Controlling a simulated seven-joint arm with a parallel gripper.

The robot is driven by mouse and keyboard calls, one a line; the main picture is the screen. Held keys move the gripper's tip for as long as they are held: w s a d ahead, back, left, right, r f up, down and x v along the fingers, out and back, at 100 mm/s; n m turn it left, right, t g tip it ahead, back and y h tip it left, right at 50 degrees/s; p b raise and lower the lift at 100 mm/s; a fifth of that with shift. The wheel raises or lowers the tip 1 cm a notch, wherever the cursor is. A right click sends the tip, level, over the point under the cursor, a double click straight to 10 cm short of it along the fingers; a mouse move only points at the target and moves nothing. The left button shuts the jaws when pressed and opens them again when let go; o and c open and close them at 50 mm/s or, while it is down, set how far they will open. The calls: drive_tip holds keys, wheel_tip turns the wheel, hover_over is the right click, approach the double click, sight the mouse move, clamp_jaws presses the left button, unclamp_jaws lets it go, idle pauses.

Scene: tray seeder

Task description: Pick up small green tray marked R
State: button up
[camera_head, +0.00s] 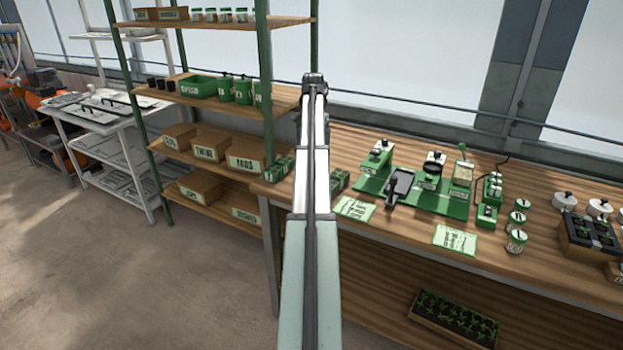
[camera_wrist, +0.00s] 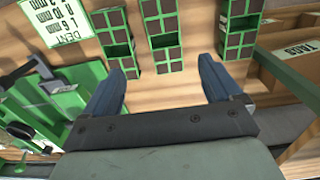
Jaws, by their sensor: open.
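Small green trays with dark square cells lie on the wooden bench in the wrist view: a left one (camera_wrist: 116,48), a middle one (camera_wrist: 162,28) and a right one (camera_wrist: 240,40). I can read no R on any of them. In the head view, a green tray (camera_head: 278,168) shows left of my arm and another (camera_head: 339,181) just right of it; my arm hides the space between. My gripper (camera_wrist: 160,72) is open and empty above the bench, its fingers spread around the middle tray's near end in the picture, the right finger close to the right tray.
A green seeder base (camera_head: 440,197) with devices stands right of the trays, with printed cards (camera_head: 354,208) in front. A shelf (camera_head: 215,185) with brown boxes stands at the left; its labelled box (camera_wrist: 292,45) is close in the wrist view. Bare wood lies below the trays.

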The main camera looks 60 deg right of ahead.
wheel_tip(320, 180, down, 8)
drive_tip(key=shift+f, duration=0.1)
drive_tip(key=shift+w+d+f, duration=0.1)
drive_tip(key=shift+w+f, duration=0.1)
drive_tip(key=shift+f, duration=1.1)
drive_tip(key=shift+w+d+f, duration=0.1)
drive_tip(key=shift+w+f, duration=0.1)
drive_tip(key=shift+f, duration=1.1)
drive_tip(key=c, duration=1.1)
drive_tip(key=shift+c, duration=0.2)
